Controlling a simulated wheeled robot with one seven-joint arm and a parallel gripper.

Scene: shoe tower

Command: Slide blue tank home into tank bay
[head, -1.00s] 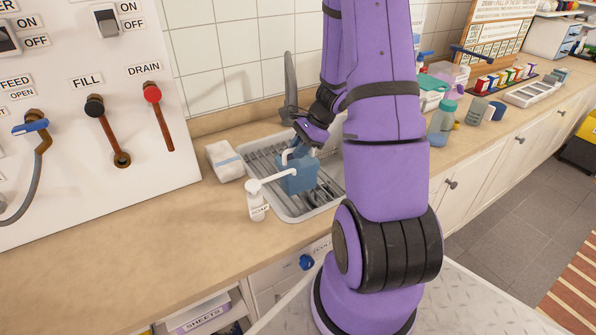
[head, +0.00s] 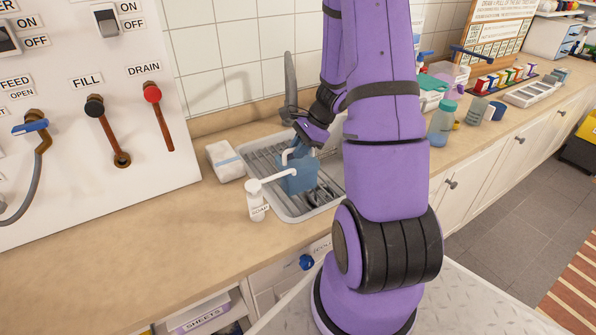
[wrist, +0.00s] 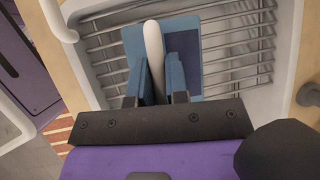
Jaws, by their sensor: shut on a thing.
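The blue tank (head: 297,181) is a small blue box with a white handle on top, standing in the metal drying rack at the middle of the counter. In the wrist view the blue tank (wrist: 208,45) lies under my fingers, over the rack's wires. My gripper (head: 297,152) is at the tank's top. In the wrist view my gripper (wrist: 165,80) has its two blue fingers on either side of the white handle (wrist: 154,47), shut on it. I cannot make out a tank bay in these views.
The rack (head: 245,158) sits in a pale tray. A white soap bottle (head: 257,207) stands at its front left, its spout reaching across in front of the tank. A folded white cloth (head: 224,160) lies left. Bottles (head: 443,123) stand right. The left counter is clear.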

